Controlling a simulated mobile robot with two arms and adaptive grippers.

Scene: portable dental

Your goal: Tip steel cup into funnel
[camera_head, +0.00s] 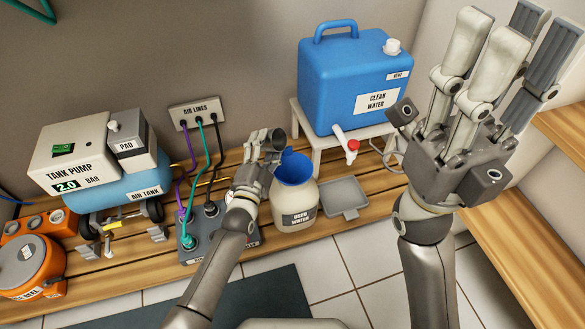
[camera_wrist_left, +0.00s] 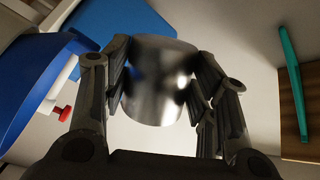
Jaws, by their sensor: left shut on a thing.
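My left gripper (camera_head: 264,141) is shut on the steel cup (camera_wrist_left: 160,80), which sits between its fingers in the left wrist view. In the head view the fingers mostly hide the cup, and I cannot tell its tilt or contents. The blue funnel (camera_head: 294,168) sits in the mouth of the cream used-water bottle (camera_head: 295,205). The gripper is just up and left of the funnel; the funnel's blue side (camera_wrist_left: 35,85) also shows in the left wrist view. My right gripper (camera_head: 515,45) is raised at the right, open and empty, with its fingers spread.
A blue clean-water tank (camera_head: 345,75) with a red-tipped tap (camera_head: 352,146) stands on a white stand behind the funnel. A grey tray (camera_head: 344,197) lies right of the bottle. The air-line block (camera_head: 225,241), hoses and tank pump (camera_head: 70,152) are left.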

